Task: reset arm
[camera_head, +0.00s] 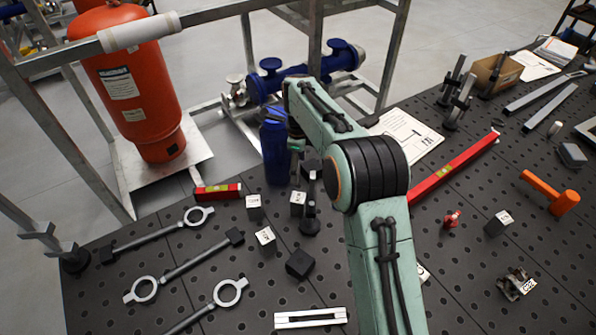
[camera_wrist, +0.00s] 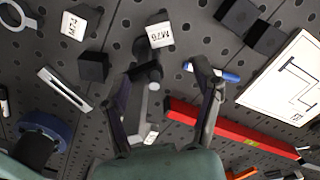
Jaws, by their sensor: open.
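My gripper (camera_wrist: 167,70) is open in the wrist view, its two dark fingers spread apart over the perforated table. A small white-faced block marked M70 (camera_wrist: 160,32) lies beyond the fingertips. A dark post-like part (camera_wrist: 149,76) shows between the fingers; no finger is seen gripping it. In the head view my green arm reaches across the middle of the table, and the gripper is mostly hidden behind it. A tall blue bottle (camera_head: 275,152) stands just left of the arm's far end.
A red level (camera_head: 455,168), orange hammer (camera_head: 551,193) and labelled block (camera_head: 498,222) lie right of my arm. Ring-ended tools (camera_head: 160,232), small blocks (camera_head: 265,240) and a slotted metal bar (camera_head: 310,318) lie left. An orange tank (camera_head: 135,95) and metal frame (camera_head: 60,135) stand beyond the table.

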